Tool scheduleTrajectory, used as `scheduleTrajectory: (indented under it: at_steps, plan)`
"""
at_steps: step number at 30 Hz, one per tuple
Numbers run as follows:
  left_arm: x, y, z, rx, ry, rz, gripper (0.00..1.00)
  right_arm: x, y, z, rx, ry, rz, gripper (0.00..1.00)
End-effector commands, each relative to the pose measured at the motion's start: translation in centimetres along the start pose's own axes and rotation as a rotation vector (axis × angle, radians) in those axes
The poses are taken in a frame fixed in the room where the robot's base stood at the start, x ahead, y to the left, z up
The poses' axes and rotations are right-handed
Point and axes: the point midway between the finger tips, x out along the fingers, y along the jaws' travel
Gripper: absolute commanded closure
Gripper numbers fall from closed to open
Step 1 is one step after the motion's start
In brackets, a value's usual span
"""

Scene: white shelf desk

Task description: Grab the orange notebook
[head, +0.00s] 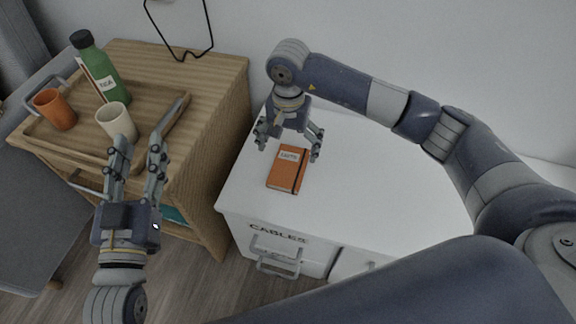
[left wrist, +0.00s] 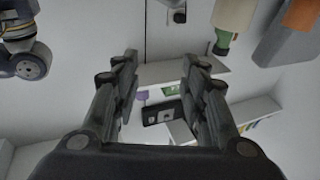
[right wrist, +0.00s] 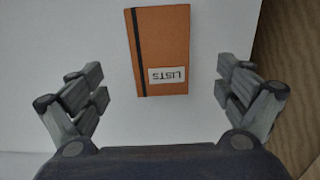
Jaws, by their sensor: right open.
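The orange notebook (head: 286,170) lies flat on the white desk, with a dark elastic band and a white label. In the right wrist view the notebook (right wrist: 163,45) sits ahead of and between the fingers, and its label reads "LISTS". My right gripper (head: 289,147) is open and empty above the far end of the notebook, apart from it. Its fingers also show in the right wrist view (right wrist: 162,88), one on each side. My left gripper (head: 138,145) is open and empty near the wooden tray; its spread fingers show in the left wrist view (left wrist: 158,75).
The white desk (head: 350,190) is clear around the notebook. A wooden cabinet on the left bears a tray (head: 80,152) with a green bottle (head: 106,80), an orange cup (head: 54,110) and a cream cup (head: 116,124). A gap separates cabinet and desk.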

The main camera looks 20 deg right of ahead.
Motion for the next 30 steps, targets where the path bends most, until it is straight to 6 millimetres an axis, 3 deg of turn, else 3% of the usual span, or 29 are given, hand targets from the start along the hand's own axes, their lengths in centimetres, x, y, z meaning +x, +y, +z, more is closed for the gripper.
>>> scheduleTrajectory:
  at_steps: [3, 11, 24, 30]
  plan:
    - [0.0, 0.2, -1.2, -0.002, 0.070, 0.004, 0.60, 1.3, 0.0, 0.0, 0.001, 0.000, -0.001, 0.06]
    - [-0.1, 0.4, -2.9, -0.005, 0.156, 0.009, 0.60, 2.5, 0.0, 0.0, 0.001, -0.001, -0.002, 0.06]
    - [-2.3, 1.1, -9.3, -0.019, 0.511, 0.025, 0.60, 6.6, 0.1, -0.1, 0.001, -0.001, -0.002, 0.06]
    - [-2.7, 1.2, -10.1, -0.021, 0.550, 0.027, 0.60, 6.9, 0.1, -0.2, 0.001, 0.000, -0.003, 0.06]
